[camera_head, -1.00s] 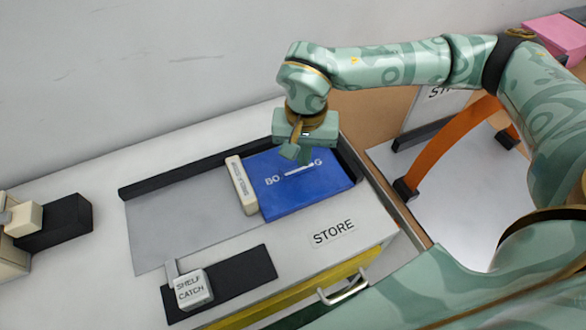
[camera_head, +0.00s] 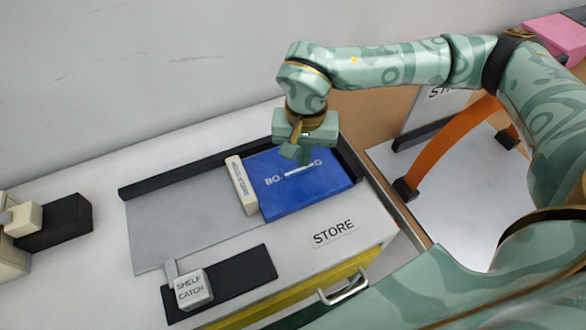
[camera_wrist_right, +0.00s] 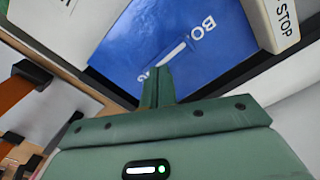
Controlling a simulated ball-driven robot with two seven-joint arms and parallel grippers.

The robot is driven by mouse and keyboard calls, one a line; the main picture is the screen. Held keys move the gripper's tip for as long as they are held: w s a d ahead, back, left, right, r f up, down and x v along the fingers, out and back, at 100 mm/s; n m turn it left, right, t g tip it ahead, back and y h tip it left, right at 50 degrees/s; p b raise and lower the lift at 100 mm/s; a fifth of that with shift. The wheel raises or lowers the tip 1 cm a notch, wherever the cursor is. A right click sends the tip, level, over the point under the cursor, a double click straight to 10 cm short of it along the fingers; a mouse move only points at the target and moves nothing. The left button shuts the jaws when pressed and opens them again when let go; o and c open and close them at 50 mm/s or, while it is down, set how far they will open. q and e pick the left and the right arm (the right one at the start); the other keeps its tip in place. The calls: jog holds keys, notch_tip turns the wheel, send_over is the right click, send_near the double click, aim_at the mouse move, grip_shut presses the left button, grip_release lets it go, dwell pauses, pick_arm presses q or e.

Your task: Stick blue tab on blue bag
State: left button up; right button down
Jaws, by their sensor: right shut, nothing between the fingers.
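A flat blue block (camera_head: 300,194), which I take for the blue bag, lies on the grey shelf panel with partly hidden white lettering and a white strip (camera_head: 299,171) on top. It also shows in the right wrist view (camera_wrist_right: 140,45), with the white strip (camera_wrist_right: 172,54) just beyond the fingertips. My right gripper (camera_head: 303,156) is shut and empty, pointing down over the far part of the block. In the wrist view its closed fingers (camera_wrist_right: 157,80) cover part of the lettering; I cannot tell whether they touch it. I see no separate blue tab. My left gripper is out of view.
A cream stop bar (camera_head: 242,186) stands against the block's left side. Dark rails (camera_head: 190,178) edge the back and right. A cream shelf catch (camera_head: 192,289) sits front left on a black plate. An orange arch (camera_head: 443,150) stands to the right. The grey panel (camera_head: 180,222) is clear at left.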

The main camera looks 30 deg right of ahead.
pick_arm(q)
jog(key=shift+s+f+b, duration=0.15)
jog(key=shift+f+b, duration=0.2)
pick_arm(e)
jog(key=shift+f, duration=0.85)
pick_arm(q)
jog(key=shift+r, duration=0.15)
pick_arm(e)
jog(key=shift+r, duration=0.15)
pick_arm(q)
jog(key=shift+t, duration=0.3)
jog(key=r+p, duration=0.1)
jog(key=p, duration=0.1)
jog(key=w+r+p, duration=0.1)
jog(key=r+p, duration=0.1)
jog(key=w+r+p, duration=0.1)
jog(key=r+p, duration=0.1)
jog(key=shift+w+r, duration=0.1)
pick_arm(e)
notch_tip(320, 180, up, 7)
jog(key=shift+f, duration=0.1)
